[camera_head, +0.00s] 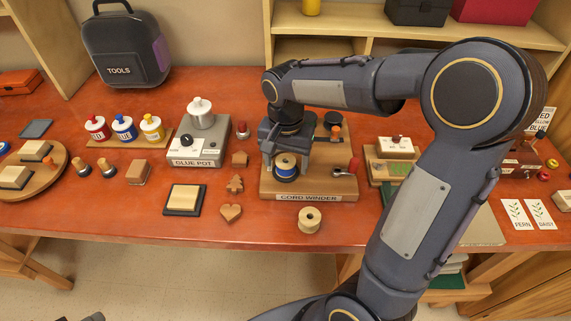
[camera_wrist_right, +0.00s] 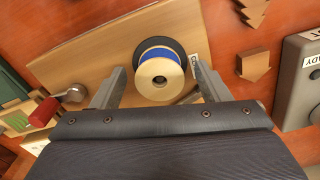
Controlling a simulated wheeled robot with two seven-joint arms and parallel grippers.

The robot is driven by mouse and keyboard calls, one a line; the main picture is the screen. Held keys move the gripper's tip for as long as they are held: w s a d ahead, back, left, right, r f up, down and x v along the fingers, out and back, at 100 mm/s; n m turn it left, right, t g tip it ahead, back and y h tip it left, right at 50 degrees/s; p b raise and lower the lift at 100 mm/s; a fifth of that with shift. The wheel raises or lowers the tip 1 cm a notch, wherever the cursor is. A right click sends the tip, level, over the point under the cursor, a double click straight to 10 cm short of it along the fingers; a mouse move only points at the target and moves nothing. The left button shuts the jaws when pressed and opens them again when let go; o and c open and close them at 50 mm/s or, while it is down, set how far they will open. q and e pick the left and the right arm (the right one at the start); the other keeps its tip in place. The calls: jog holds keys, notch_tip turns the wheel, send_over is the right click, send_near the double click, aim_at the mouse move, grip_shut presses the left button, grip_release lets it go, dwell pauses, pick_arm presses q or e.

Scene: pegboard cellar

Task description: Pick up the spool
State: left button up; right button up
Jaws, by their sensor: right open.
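A spool wound with blue cord (camera_head: 286,165) sits on the cord winder (camera_head: 335,186), a wooden board on the red table. In the right wrist view the same spool (camera_wrist_right: 160,78) shows its pale round end with a dark centre hole, and a dark disc lies behind it. My right gripper (camera_head: 287,157) is over the winder, its fingers open on either side of the spool. In the right wrist view gaps show between the fingers and the spool. A bare wooden spool (camera_head: 309,220) stands on the table in front of the winder. My left gripper is not seen.
A red-handled crank (camera_wrist_right: 42,112) is on the winder board beside the gripper. The glue pot (camera_head: 197,142) stands left of the winder, with wooden shapes (camera_head: 235,184) between them. A card stand (camera_head: 395,150) is to the right. The table's front edge is close to the bare spool.

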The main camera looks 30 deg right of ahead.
jog(key=c, duration=1.1)
jog(key=shift+r, duration=0.1)
